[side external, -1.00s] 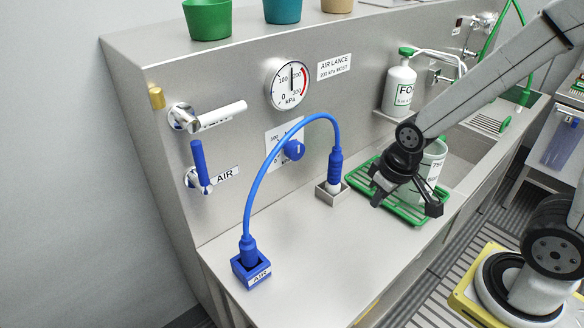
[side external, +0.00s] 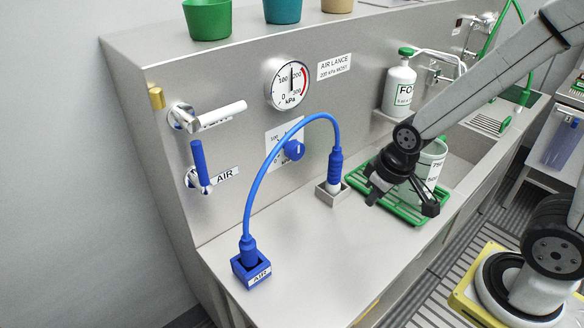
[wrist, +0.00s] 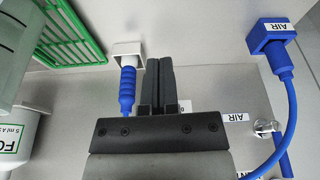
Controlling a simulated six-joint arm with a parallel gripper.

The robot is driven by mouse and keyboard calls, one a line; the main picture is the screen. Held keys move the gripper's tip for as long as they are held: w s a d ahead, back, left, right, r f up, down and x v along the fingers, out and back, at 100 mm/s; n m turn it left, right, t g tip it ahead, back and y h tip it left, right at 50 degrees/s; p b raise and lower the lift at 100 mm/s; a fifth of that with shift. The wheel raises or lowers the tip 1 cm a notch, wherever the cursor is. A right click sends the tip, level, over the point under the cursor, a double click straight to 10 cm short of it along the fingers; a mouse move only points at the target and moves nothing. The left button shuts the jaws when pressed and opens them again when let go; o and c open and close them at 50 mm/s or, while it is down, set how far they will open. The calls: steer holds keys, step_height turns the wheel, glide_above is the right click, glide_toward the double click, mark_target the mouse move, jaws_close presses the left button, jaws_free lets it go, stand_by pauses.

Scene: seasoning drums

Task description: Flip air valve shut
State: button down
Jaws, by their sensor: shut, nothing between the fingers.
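The air valve has a blue lever (side external: 199,164) that stands upright, slightly tilted, on a metal body on the steel wall panel, left of an AIR label (side external: 227,175). In the wrist view, part of the blue lever (wrist: 285,162) shows at the lower right, near the AIR label (wrist: 236,117). My gripper (side external: 373,195) is well to the right of the valve, over the counter by the green drip tray, touching nothing that I can see. Its fingers (wrist: 158,65) are together and empty in the wrist view.
A blue hose (side external: 283,135) arches from a blue AIR socket (side external: 252,272) to a grey holder (side external: 330,195), between gripper and valve. A white-handled valve (side external: 222,115) sits above. A blue knob (side external: 294,150) and gauge (side external: 288,84) are on the panel.

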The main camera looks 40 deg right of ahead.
steer(key=w+a+r+n+t+y, duration=0.1)
steer(key=w+a+n+t, duration=0.3)
steer(key=w+a+n, duration=0.25)
steer(key=n+t+y, duration=0.7)
steer(key=n+t, duration=0.1)
steer(key=n, duration=0.7)
glide_toward(198, 164)
steer(key=a+f, duration=0.1)
steer(key=a, duration=0.3)
steer(key=shift+a+r+n+t, duration=0.25)
steer(key=shift+a+n+t, duration=0.25)
steer(key=shift+n, duration=0.25)
steer(key=shift+w, duration=0.15)
steer(key=shift+x, duration=4.9)
steer(key=shift+s+d, duration=0.25)
steer(key=shift+d, duration=0.7)
steer(key=shift+s+d, duration=0.25)
steer(key=shift+d, duration=0.75)
